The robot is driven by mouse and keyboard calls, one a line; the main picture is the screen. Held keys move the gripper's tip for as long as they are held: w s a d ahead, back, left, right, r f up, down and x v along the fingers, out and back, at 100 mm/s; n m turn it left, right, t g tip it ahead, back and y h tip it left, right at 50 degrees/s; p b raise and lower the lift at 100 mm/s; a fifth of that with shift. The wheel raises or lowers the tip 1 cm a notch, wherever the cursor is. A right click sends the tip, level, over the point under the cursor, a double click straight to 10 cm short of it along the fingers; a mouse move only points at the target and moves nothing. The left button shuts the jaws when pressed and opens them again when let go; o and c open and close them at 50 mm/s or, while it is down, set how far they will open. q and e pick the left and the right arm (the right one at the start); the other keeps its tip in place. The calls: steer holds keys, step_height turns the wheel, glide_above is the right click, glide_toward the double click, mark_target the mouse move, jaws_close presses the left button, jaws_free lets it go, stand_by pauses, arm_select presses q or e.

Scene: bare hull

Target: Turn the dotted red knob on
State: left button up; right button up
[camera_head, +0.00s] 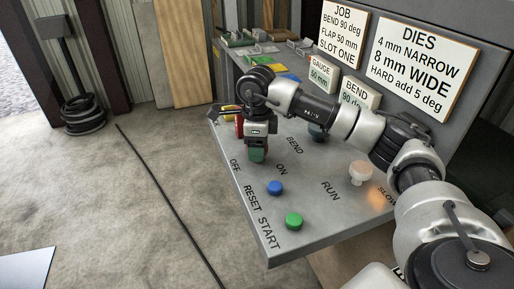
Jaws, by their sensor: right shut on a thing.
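My right gripper (257,142) points down at the left part of the grey control panel (248,192). It is shut on a small green knob (257,155), which shows just below its jaws between the OFF and ON labels. The gripper hides most of this knob, so its setting cannot be read. A red piece (239,127) stands just left of the gripper, partly covered by it. It is too small to tell whether it has dots. My left gripper is not in view.
A blue button (275,188) and a green button (294,221) are near the panel's front edge. A teal knob (317,134) and a pale knob (361,172) stand to the right. Sign boards (419,62) rise behind. A dark cable (166,196) crosses the floor.

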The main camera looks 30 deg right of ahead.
steer(key=shift+r+n, duration=0.1)
steer(key=shift+n, duration=0.2)
steer(key=o, duration=0.9)
step_height(320, 180, up, 11)
steer(key=shift+f+b, duration=0.15)
steer(key=shift+b, duration=0.25)
stand_by(0.3)
